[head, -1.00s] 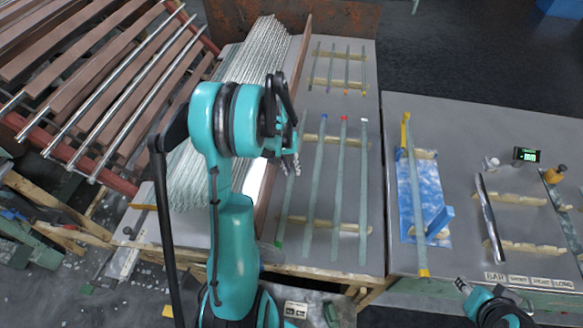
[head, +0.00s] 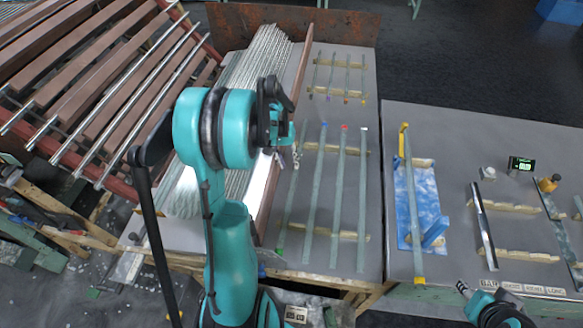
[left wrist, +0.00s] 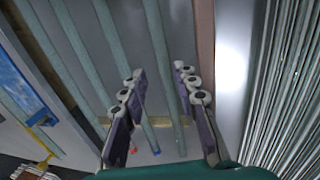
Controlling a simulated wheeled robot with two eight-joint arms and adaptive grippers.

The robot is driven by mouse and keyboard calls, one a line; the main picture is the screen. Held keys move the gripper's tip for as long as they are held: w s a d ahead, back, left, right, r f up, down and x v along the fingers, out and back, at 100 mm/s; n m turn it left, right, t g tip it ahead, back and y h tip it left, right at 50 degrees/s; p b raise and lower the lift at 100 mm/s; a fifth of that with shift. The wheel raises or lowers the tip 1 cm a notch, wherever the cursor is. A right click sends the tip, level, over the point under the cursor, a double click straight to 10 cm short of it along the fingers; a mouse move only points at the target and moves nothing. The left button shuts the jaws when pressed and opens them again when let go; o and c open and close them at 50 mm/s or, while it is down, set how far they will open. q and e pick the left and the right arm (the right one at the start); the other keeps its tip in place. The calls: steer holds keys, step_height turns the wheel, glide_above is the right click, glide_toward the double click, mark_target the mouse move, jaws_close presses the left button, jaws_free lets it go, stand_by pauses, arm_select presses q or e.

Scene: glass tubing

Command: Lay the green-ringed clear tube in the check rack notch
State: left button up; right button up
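The green-ringed tube (head: 289,205) lies leftmost in a row of pale tubes on the middle table, its green end toward me. Its far part is beside my left gripper (head: 285,136) and partly covered. In the left wrist view my left gripper (left wrist: 160,95) is open and empty, with what seems to be this tube (left wrist: 162,62) and a blue-tipped tube (left wrist: 146,128) showing between or below its fingers. My right gripper (head: 463,287) is small at the lower right. On the right table are pale notched supports (head: 508,207); I cannot tell which is the check rack.
A yellow-ended tube (head: 411,205) lies over a blue-and-white board (head: 403,190) with a blue block. A brown divider (head: 296,85) and a bundle of thin rods (head: 262,55) stand left of the tubes. A small green display (head: 521,164) stands on the right table.

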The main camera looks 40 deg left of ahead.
arm_select(q)
steer(key=s+d+r+m+t+y+p, duration=0.1)
steer(key=s+d+r+m+t+y, duration=0.2)
steer(key=d+r, duration=1)
steer(key=s+d+r+m+t+h, duration=0.1)
steer(key=s+d+m+t, duration=0.1)
steer(key=s+d, duration=0.6)
steer(key=shift+s+d+r+m+t, duration=0.25)
steer(key=shift+d+m+t, duration=0.25)
steer(key=shift+d, duration=0.7)
